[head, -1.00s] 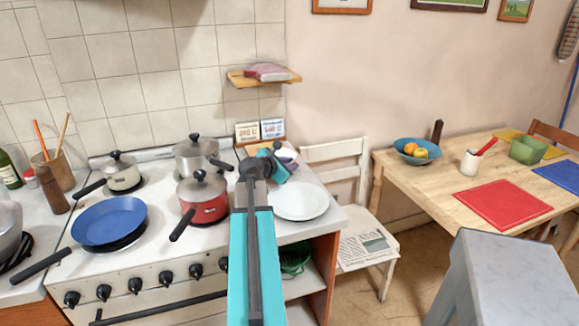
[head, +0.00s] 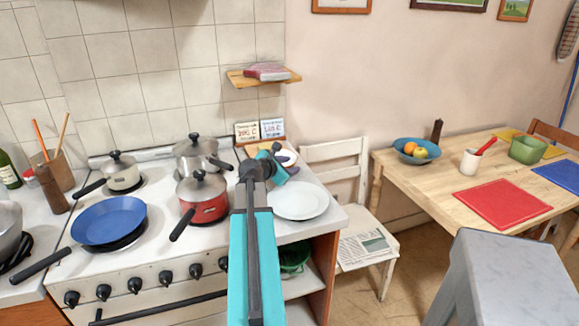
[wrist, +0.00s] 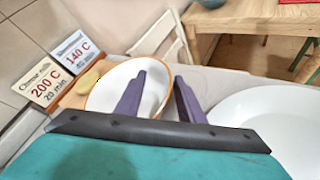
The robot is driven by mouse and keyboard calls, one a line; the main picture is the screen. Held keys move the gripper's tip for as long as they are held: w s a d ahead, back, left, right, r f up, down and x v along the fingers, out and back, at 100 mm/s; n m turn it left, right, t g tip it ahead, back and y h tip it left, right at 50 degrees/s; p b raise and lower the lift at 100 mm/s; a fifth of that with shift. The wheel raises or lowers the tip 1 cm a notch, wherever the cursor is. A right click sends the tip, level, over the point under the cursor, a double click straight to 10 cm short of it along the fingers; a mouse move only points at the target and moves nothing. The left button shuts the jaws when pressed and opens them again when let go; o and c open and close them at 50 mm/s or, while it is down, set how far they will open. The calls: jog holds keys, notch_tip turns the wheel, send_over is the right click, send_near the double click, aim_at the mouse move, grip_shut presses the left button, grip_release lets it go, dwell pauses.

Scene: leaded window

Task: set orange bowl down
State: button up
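The orange bowl (wrist: 113,82) is white inside with an orange rim. In the wrist view it is beside the recipe cards, with its near side hidden by my gripper. My gripper (wrist: 160,76) has two purple fingers standing apart: the left one overlaps the bowl's inside, the right one is outside its right rim. A gap shows between the fingers and the bowl's wall. In the head view, the bowl (head: 287,156) is a small white patch behind my gripper (head: 277,160), at the counter's back. Its underside is hidden.
A white plate (head: 300,200) lies just right of my gripper; it fills the right of the wrist view (wrist: 285,135). Two recipe cards (head: 259,130) stand behind, by a wooden board (wrist: 75,97). A red pot (head: 203,198) is to the left. A shelf (head: 262,79) hangs above.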

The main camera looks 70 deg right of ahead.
jog(key=b+v, duration=0.1)
jog(key=v, duration=1)
jog(key=shift+a+r, duration=0.1)
jog(key=shift+a, duration=0.05)
jog(key=shift+a+r, duration=0.15)
jog(key=shift+a, duration=0.1)
dwell(0.7)
